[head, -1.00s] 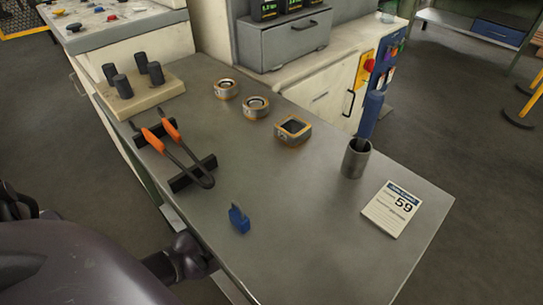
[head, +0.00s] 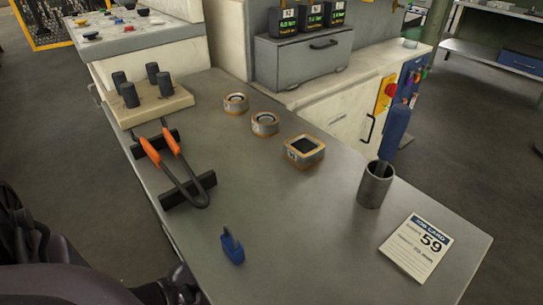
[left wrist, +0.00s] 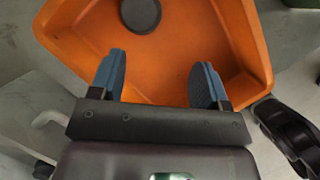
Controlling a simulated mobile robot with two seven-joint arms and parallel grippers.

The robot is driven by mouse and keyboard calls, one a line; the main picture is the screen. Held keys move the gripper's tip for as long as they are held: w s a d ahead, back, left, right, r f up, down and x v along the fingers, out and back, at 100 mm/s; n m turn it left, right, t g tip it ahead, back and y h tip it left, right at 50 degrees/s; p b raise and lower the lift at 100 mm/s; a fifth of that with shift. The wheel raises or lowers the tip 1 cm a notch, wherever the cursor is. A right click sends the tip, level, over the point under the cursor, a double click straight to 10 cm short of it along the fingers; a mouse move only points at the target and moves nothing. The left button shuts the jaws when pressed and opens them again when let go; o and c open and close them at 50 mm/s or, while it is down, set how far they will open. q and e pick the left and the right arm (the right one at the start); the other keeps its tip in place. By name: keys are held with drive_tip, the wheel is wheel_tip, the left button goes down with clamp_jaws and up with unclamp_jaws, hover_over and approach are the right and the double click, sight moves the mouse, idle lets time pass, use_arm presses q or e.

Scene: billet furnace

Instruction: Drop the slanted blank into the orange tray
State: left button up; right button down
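The orange tray (left wrist: 180,60) fills the upper part of the left wrist view. A dark round piece (left wrist: 140,14), seen end-on or flat, lies in it near the top edge; I cannot tell whether it is the slanted blank. My left gripper (left wrist: 158,75) is over the tray's near side, its two blue fingers wide apart with nothing between them. In the head view several dark cylindrical blanks (head: 129,94) stand upright on a beige block (head: 150,109). No clearly slanted blank shows there. The orange tray and my right gripper are out of the head view.
The grey bench (head: 300,225) holds orange-handled tongs (head: 168,155) on black rests, two round rings (head: 264,123), a square ring (head: 304,151), a grey cup (head: 375,185), a card marked 59 (head: 417,247) and a small blue object (head: 232,247). The bench's middle is clear.

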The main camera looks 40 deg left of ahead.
use_arm(q)
drive_tip(key=o, duration=0.3)
drive_tip(key=shift+o, duration=0.2)
drive_tip(key=p+v, duration=0.4)
drive_tip(key=v, duration=0.3)
drive_tip(key=shift+r, duration=0.3)
drive_tip(key=shift+s+f, duration=0.1)
drive_tip(key=shift+s, duration=0.15)
